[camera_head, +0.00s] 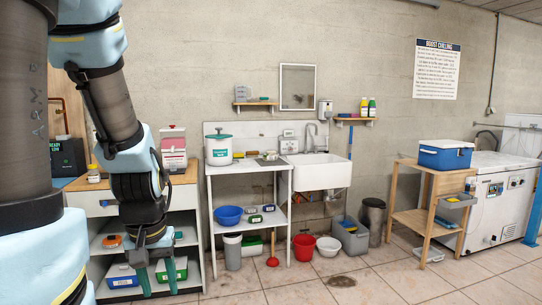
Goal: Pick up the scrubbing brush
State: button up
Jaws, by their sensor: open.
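I cannot pick out the scrubbing brush for sure; the small items here are too small to tell. Small dark and green items (268,208) lie on the lower shelf of the white sink table (207,190), beside a blue bowl (229,215). A flat grey item (270,161) lies on its top, left of the sink. My gripper (158,286) hangs low at the left, pointing down with its two green fingers apart and nothing seen between them. It shows in front of the white shelf unit with bins and hides part of it.
A white sink (319,173) adjoins the table. A red bucket (303,247), a white basin (328,246), a grey crate (350,236) and a bin (373,222) stand on the floor. A wooden stand (408,218) holds a blue cooler (445,154).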

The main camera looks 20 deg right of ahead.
aim_at(255, 154)
jog(key=i+l+z, duration=0.75)
jog(key=i+z, duration=0.2)
jog(key=i+l+z, duration=0.1)
jog(key=i+z, duration=0.15)
jog(key=i, duration=1)
jog(key=i+u, duration=0.35)
jog(key=i+l+u, duration=0.4)
jog(key=i+u, duration=0.25)
jog(key=i+l+u, duration=0.2)
jog(key=u, duration=0.25)
jog(key=i+l+u, duration=0.15)
jog(key=l+u, duration=0.35)
jog(key=i+l+u, duration=0.1)
jog(key=l+u, duration=0.2)
jog(key=u, duration=0.15)
jog(key=l+u, duration=0.8)
jog(key=l, duration=0.3)
